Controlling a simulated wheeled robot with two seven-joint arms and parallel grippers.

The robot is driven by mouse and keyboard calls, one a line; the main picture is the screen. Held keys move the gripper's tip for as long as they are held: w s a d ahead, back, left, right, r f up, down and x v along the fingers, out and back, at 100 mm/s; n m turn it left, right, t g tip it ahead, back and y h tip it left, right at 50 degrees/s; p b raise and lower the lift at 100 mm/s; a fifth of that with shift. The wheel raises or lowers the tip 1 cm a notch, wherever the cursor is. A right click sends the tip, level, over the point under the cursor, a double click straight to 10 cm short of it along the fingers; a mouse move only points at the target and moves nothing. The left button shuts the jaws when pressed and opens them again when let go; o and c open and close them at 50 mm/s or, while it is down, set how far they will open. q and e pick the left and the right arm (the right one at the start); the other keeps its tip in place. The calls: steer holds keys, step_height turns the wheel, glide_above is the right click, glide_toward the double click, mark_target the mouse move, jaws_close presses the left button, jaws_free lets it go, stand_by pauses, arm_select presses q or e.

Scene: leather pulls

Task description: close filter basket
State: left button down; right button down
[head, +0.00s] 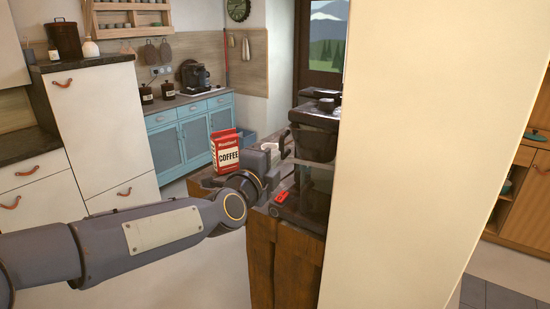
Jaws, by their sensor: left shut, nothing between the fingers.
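The coffee machine (313,117) stands on a wooden counter, its right side hidden behind a large cream panel. Its dark, tapered filter basket (315,146) sits under the top part; I cannot tell whether it is fully closed. My left gripper (287,149) is shut and empty, just left of the basket. I cannot tell whether its fingertips touch the basket. My left arm reaches in from the left, and its wrist is over the counter's front edge. My right gripper is not in view.
A red and white coffee bag (226,151) stands on the counter, close behind my left wrist. A red switch (281,197) is on the machine's base. The tall cream panel (430,140) blocks the right side. Blue cabinets (190,140) stand farther back.

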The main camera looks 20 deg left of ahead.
arm_select(q)
steer(key=shift+w+d, duration=0.15)
steer(key=shift+w, duration=0.65)
steer(key=w, duration=0.1)
steer(key=w+a, duration=0.1)
steer(key=w, duration=0.1)
steer(key=shift+r+p, duration=0.15)
steer(key=shift+p, duration=0.25)
steer(key=shift+a, duration=0.1)
